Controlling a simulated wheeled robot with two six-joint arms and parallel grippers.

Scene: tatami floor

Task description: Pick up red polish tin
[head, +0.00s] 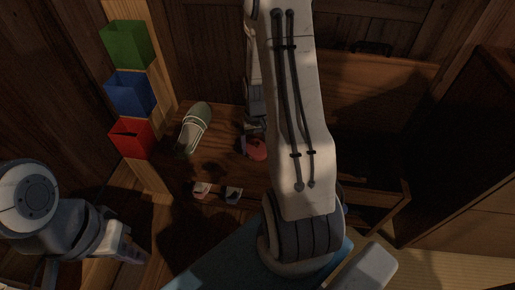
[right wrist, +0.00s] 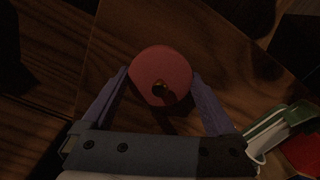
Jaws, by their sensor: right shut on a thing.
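The red polish tin (head: 254,149) is a round red disc in the middle of the head view, over the wooden surface and partly hidden by my right arm. My right gripper is shut on the tin. Whether the tin touches the wood below is not clear. My left gripper (head: 132,251) is low at the left, away from the tin; its fingers are too unclear to judge.
A green shoe (head: 194,128) lies left of the tin. Green (head: 127,44), blue (head: 131,92) and red (head: 131,138) bins line a wooden post at the left. Two small objects (head: 201,188) (head: 234,193) lie nearer. A wooden cabinet (head: 465,150) stands right.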

